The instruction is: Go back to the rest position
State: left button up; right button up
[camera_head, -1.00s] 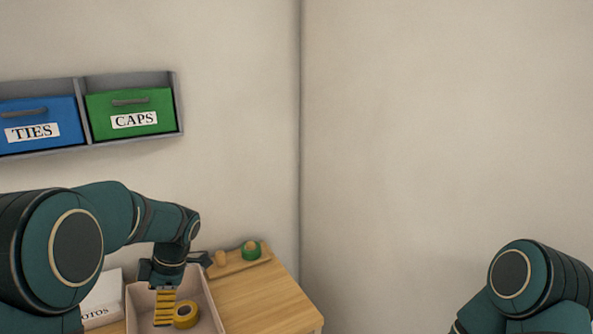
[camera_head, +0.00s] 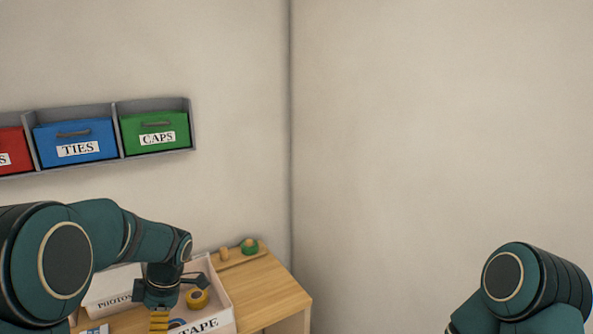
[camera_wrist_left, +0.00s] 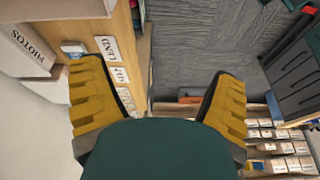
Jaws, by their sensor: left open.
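My left gripper (camera_head: 160,318) hangs at the lower left in the head view, over the near side of the wooden table. In the left wrist view my left gripper (camera_wrist_left: 160,100) has its two yellow fingers wide apart with nothing between them. A white box labelled TAPE (camera_head: 228,305) stands on the table beside it, with a yellow tape roll (camera_head: 197,298) inside. My right arm shows at the lower right, but its gripper is out of view.
A white box labelled PHOTOS (camera_head: 112,290) stands left of the TAPE box. A wooden tray (camera_head: 240,257) with a green roll (camera_head: 249,246) lies at the table's back. Red, blue (camera_head: 75,139) and green (camera_head: 155,131) bins hang on the wall. The table's right end (camera_head: 270,290) is clear.

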pick_arm(q)
jog(key=d+f+m+h+b, duration=0.1)
jog(key=d+f+m, duration=0.2)
jog(key=f, duration=0.4)
jog(key=d+f+m+h+b, duration=0.1)
jog(key=d+f+m, duration=0.2)
jog(key=f, duration=0.4)
jog(key=s+d+f+m+t+h+b, duration=0.2)
jog(key=s+d+f+m+b, duration=0.1)
jog(key=s+d+f+m, duration=0.4)
jog(key=s+d+f+m+t+h+b, duration=0.1)
jog(key=s+d+f+m+h+b, duration=0.2)
jog(key=s+d+f+m, duration=0.4)
notch_tip(320, 180, down, 6)
jog(key=shift+s+f+m+t+b, duration=0.1)
jog(key=shift+s+m+t+b, duration=0.35)
jog(key=shift+s, duration=0.3)
pick_arm(e)
notch_tip(320, 180, down, 10)
jog(key=shift+a+f+g, duration=0.25)
jog(key=shift+g, duration=0.15)
